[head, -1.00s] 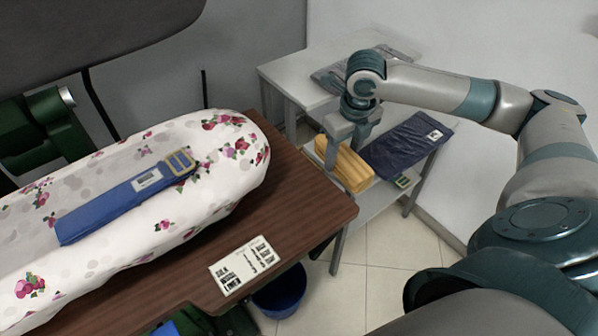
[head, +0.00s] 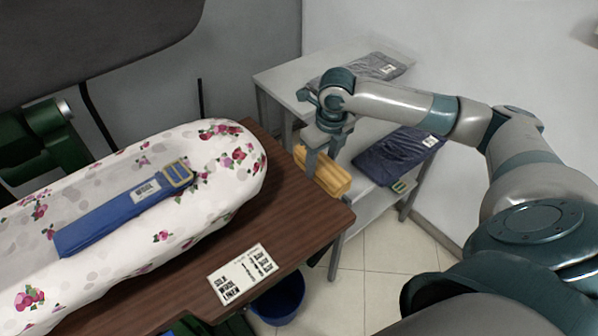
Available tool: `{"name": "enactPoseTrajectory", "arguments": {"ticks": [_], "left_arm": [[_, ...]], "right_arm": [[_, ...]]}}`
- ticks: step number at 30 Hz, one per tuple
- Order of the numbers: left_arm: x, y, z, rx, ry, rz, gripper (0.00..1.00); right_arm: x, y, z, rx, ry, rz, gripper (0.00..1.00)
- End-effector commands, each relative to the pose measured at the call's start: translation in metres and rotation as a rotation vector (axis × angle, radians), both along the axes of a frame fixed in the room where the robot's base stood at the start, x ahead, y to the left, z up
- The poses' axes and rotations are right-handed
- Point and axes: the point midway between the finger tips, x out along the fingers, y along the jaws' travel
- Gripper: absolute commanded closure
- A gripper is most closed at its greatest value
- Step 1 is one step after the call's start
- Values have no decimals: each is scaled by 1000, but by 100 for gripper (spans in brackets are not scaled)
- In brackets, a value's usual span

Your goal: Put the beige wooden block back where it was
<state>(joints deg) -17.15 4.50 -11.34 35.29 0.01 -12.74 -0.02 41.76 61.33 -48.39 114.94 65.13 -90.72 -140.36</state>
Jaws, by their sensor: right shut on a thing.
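The beige wooden block (head: 322,174) is a long, yellowish-beige piece with grooved sides. It shows at the right end of the brown table, over the lower shelf of the grey stand. My right gripper (head: 318,160) comes down on it from above and is shut on it. Part of the block is hidden by the gripper fingers. I cannot tell whether the block touches the shelf below. My left gripper is not in view.
A brown table (head: 300,210) carries a floral ironing board (head: 215,150) with a blue belt (head: 125,205), and a printed card (head: 242,275). The grey stand (head: 275,78) holds dark folded packets (head: 400,155). A blue bucket (head: 280,303) is on the floor.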

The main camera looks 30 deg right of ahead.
Motion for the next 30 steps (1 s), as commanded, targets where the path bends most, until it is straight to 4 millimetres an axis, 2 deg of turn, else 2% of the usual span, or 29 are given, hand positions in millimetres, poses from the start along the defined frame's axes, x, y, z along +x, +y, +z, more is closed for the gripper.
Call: {"name": "enactPoseTrajectory", "arguments": {"ticks": [1, 6, 12, 25, 30], "left_arm": [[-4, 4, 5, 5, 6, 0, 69], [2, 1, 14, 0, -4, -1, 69], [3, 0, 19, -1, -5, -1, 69], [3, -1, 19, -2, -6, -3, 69], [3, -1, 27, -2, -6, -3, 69]], "right_arm": [[10, 6, -3, 4, -1, 0, 71], [38, 19, -22, 2, 0, 0, 71], [58, 27, -36, 1, -1, 0, 71], [61, 28, -41, 0, -1, 0, 71], [60, 28, -55, 0, 2, -1, 71]]}}
